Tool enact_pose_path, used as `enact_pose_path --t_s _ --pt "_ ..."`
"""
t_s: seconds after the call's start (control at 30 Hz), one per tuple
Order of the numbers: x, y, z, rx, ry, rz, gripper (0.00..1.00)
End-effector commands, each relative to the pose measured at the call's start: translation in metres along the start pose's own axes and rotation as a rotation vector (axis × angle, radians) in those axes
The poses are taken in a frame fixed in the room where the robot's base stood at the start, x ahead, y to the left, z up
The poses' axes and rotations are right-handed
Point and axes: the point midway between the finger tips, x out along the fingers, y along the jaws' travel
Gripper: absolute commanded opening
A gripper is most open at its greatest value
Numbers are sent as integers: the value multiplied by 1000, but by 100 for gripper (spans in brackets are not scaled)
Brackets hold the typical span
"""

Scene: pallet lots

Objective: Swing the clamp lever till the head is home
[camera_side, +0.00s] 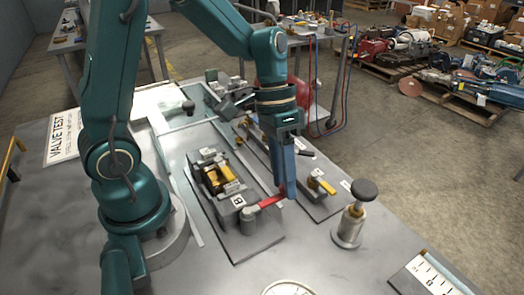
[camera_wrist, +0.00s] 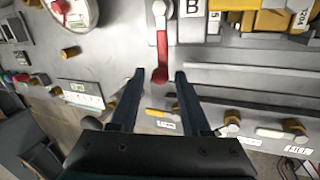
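The red clamp lever (camera_side: 268,202) sticks out to the right from its grey pivot post (camera_side: 249,223) at the front of fixture B (camera_side: 226,190). In the wrist view the lever (camera_wrist: 162,55) hangs down from the pivot, its rounded end towards me. My gripper (camera_side: 288,190) points straight down at the lever's free end. In the wrist view my gripper (camera_wrist: 159,74) is open, one finger on each side of the lever's end, with gaps visible on both sides. Which part is the clamp head, and whether it is seated, I cannot tell. A yellow part (camera_side: 217,177) lies in the fixture.
A second plate with a yellow-handled valve (camera_side: 322,184) lies right of my gripper. A dark-topped knob on a post (camera_side: 353,215) stands front right. A round gauge (camera_side: 290,288) is at the front edge.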

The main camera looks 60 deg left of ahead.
Motion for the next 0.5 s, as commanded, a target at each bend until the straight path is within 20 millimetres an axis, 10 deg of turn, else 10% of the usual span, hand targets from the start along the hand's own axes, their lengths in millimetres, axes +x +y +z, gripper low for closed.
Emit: enact_pose_path --t_s 0.1,0.5 --pt "0 0 0 0 1 0 0" --pt "-1 0 0 1 1 -1 0"
